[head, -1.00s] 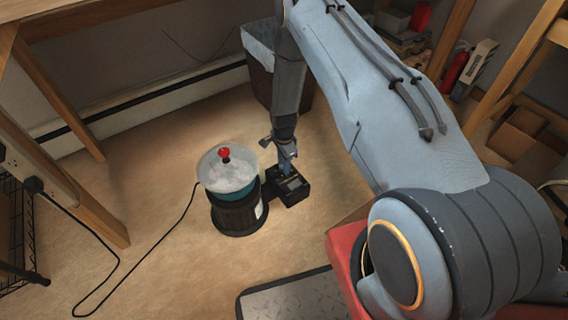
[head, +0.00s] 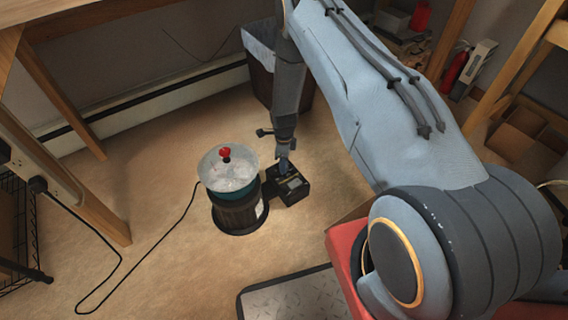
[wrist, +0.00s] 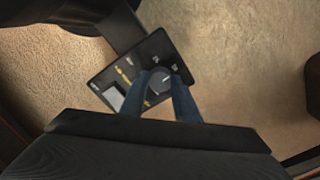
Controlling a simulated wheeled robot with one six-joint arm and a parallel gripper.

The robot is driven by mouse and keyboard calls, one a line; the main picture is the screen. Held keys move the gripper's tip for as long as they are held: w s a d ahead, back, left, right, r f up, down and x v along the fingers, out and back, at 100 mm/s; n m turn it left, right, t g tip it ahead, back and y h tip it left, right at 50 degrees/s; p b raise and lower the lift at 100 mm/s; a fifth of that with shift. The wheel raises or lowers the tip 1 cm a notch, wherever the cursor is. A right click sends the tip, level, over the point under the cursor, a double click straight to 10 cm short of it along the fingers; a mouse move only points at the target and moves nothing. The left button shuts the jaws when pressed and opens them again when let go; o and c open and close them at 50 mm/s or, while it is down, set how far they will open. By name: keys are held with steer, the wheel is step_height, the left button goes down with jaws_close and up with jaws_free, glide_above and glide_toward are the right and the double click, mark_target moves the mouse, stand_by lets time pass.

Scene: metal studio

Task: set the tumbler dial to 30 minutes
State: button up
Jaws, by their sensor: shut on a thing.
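The tumbler (head: 236,210) stands on the floor, a dark round base with a clear lid and a red knob on top. Its black control box (head: 292,190) sits at its right side and also shows in the wrist view (wrist: 103,78), with yellow and white markings and a pale display or switch. The dial (wrist: 161,78) is a round grey knob on this panel. My gripper (wrist: 164,84) is shut on the dial, one blue finger on each side. In the head view my gripper (head: 284,166) reaches down to the box. The dial's exact setting is too small to read.
A black cord (head: 150,252) runs from the tumbler across the floor to an outlet on the left. A lined bin (head: 262,75) stands behind. A grey patterned plate (head: 290,302) lies in front. Wooden legs stand left. The floor left of the tumbler is mostly clear.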

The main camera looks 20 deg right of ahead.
stand_by(0.4)
steer(key=o, duration=1)
steer(key=shift+o, duration=0.2)
step_height(320, 180, up, 8)
steer(key=shift+f+p, duration=0.1)
steer(key=shift+p, duration=1.1)
